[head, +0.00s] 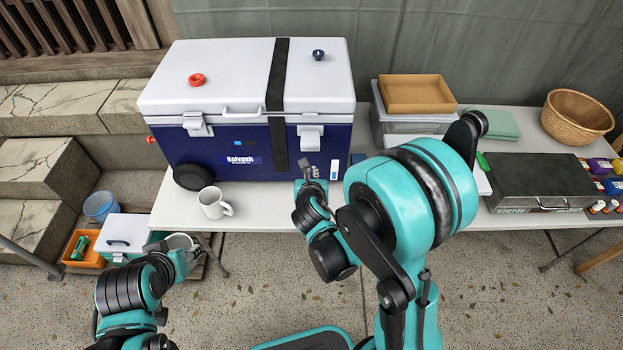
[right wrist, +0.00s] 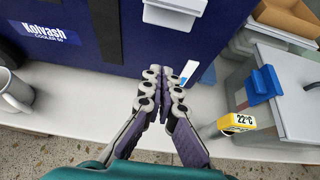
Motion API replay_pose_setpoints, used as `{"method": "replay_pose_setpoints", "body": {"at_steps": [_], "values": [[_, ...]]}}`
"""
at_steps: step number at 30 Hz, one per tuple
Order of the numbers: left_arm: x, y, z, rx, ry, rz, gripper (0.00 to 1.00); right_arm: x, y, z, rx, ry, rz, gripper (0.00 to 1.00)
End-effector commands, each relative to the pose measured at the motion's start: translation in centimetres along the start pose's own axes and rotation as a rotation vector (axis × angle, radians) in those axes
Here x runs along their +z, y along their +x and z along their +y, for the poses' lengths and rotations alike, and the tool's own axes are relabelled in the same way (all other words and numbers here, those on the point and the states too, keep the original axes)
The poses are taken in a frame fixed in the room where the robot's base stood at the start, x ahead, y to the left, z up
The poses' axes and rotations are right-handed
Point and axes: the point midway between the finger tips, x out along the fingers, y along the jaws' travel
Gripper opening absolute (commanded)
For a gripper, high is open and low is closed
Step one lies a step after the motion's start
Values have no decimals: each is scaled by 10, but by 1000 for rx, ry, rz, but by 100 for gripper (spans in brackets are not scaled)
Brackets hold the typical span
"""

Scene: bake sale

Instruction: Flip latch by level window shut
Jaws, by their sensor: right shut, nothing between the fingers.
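The blue cooler (head: 230,150) with a white lid stands on the table. The level window (head: 334,169) is a small white and blue strip low on its front right; it also shows in the right wrist view (right wrist: 189,70). The white latch (head: 310,136) nearest it sits above and to its left, and its lower end shows in the right wrist view (right wrist: 172,14). I cannot tell whether its flap is fully down. My right gripper (head: 308,170) is shut and empty, below the latch and beside the window. My left gripper (head: 182,254) is low at the left; its fingers are unclear.
A second white latch (head: 197,124) is at the cooler's front left. A white mug (head: 213,203) stands before the cooler. A clear bin (head: 400,122) and a dark metal box (head: 537,180) stand to the right.

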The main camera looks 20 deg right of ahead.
Motion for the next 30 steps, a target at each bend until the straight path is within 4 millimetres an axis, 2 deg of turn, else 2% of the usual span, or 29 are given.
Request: {"method": "replay_pose_setpoints", "body": {"at_steps": [1,3,6,9,15,30], "values": [[4,6,0,0,0,0,40,-2,14,-1,-2,2,-1,0],[7,9,0,0,0,0,40,-3,29,-1,-2,2,0,0],[9,12,0,0,0,0,40,2,44,0,0,0,-1,0],[6,9,0,0,0,0,40,19,34,0,0,0,-1,0],[6,8,0,0,0,0,40,35,28,0,0,1,0,0],[5,7,0,0,0,0,40,38,26,2,1,0,5,0]]}}
